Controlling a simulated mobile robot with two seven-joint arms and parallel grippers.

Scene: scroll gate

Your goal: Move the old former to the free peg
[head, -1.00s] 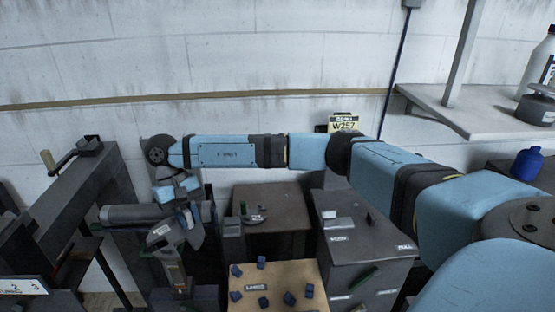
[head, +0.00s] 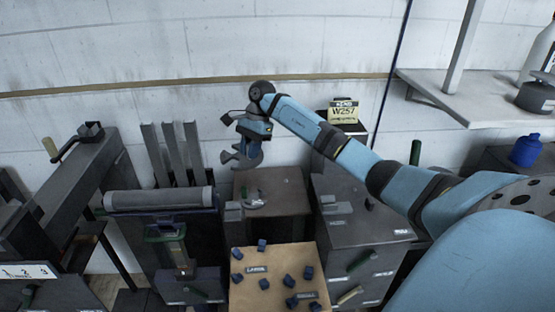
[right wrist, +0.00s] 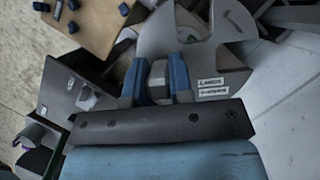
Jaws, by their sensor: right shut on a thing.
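My right gripper (head: 252,132) is raised in front of the back wall, above the dark cabinet at the middle. It is shut on the grey former (head: 240,158), which hangs below it in the air. In the right wrist view the blue fingers (right wrist: 157,82) close on a grey knob of the former (right wrist: 220,60). This shows as a grey plate with curved edges and two small white labels, too small to read surely. I cannot make out which peg is free. My left gripper is not in view.
A grey roller (head: 160,199) and several upright grey slats (head: 172,150) stand at the left. A wooden board (head: 265,297) with several blue blocks lies at the front. A dark cabinet (head: 340,255) stands right of it; a shelf (head: 470,95) is at upper right.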

